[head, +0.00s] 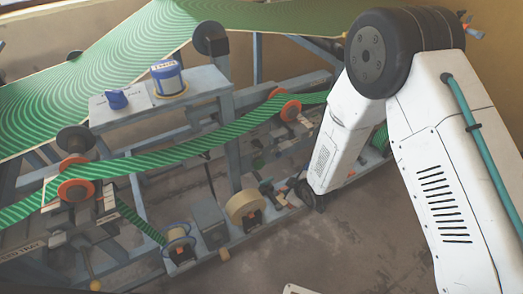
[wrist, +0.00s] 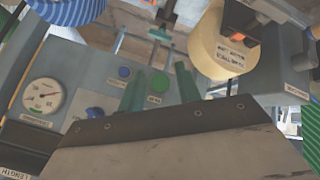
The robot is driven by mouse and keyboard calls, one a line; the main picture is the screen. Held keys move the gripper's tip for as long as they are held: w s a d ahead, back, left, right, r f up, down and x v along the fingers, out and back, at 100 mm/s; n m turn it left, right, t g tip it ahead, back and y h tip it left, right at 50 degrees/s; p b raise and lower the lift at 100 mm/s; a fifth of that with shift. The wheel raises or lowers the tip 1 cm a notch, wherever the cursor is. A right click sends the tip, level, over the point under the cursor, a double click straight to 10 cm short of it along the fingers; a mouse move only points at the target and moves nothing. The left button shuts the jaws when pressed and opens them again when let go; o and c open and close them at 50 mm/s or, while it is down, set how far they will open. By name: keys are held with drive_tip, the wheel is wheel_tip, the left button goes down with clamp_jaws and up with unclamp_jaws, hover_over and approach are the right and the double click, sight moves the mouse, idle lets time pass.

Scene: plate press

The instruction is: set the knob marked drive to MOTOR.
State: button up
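The wrist view shows a grey panel (wrist: 75,82) with a round green button or knob (wrist: 160,82), a small blue one (wrist: 124,72) and a larger blue knob (wrist: 95,112) partly behind my wrist's dark edge. Their labels are too small or hidden to read, so I cannot tell which is marked drive or find the word MOTOR. My gripper (wrist: 160,74) shows as two green fingers standing apart, with the green button between them in the picture and nothing held.
A white dial gauge (wrist: 43,98) sits on the panel's left. A tan roll (wrist: 222,50) with a label and an orange-and-black part stand at upper right. In the head view a green striped belt (head: 190,152) runs over orange rollers, and a frame shelf (head: 205,84) holds two blue items.

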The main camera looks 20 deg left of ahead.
drive_tip(key=a+n+t+y, duration=0.2)
drive_tip(key=a+n+y, duration=0.1)
drive_tip(key=a+y, duration=0.15)
drive_tip(key=n+t+y, duration=0.3)
drive_tip(key=t+y, duration=0.1)
approach(257, 145)
drive_tip(key=x, duration=0.8)
drive_tip(key=shift+w+d+f, duration=0.2)
drive_tip(key=shift+f, duration=0.25)
clamp_jaws()
